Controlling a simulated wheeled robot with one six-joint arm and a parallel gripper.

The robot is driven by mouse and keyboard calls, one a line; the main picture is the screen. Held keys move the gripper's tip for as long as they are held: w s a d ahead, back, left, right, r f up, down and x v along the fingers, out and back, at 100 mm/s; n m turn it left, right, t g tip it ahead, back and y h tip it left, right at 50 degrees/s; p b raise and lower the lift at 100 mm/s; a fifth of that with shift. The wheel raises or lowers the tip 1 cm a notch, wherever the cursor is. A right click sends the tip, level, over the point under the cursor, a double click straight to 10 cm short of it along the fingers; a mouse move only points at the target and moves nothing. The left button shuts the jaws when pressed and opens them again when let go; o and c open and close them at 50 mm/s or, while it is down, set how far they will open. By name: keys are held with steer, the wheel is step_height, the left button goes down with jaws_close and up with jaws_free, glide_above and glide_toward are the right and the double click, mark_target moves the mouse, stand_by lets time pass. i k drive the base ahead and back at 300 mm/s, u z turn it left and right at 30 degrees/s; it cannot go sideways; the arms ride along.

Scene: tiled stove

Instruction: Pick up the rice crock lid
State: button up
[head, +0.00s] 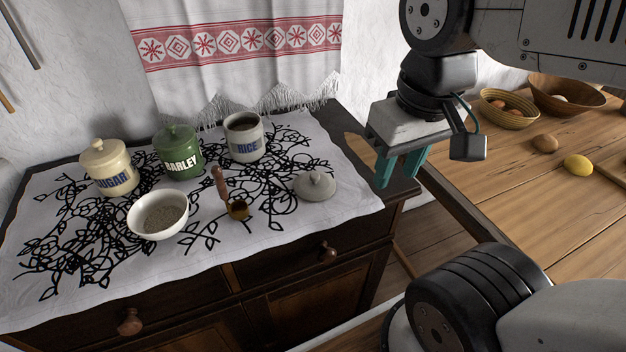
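The rice crock (243,138) is white with blue "RICE" lettering and stands uncovered at the back right of the cloth-covered cabinet top. A grey round lid with a knob (315,186) lies on the cloth in front and to the right of it, near the cabinet's right end. My gripper (399,172) hangs to the right of the lid, higher up, with teal fingers pointing down. A gap shows between the fingers, and nothing is seen in it. The gripper does not touch the lid.
A lidded sugar crock (108,167) and green barley crock (178,153) stand left of the rice crock. A bowl (158,215) and a wooden-handled scoop (237,209) lie in front. A wooden table (500,165) with baskets, eggs and a lemon (578,165) is at right.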

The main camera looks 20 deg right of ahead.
mark_target(310, 186)
steer(key=u, duration=1)
steer(key=k, duration=0.65)
steer(key=z, duration=1.05)
steer(key=i, duration=0.5)
steer(key=z, duration=0.05)
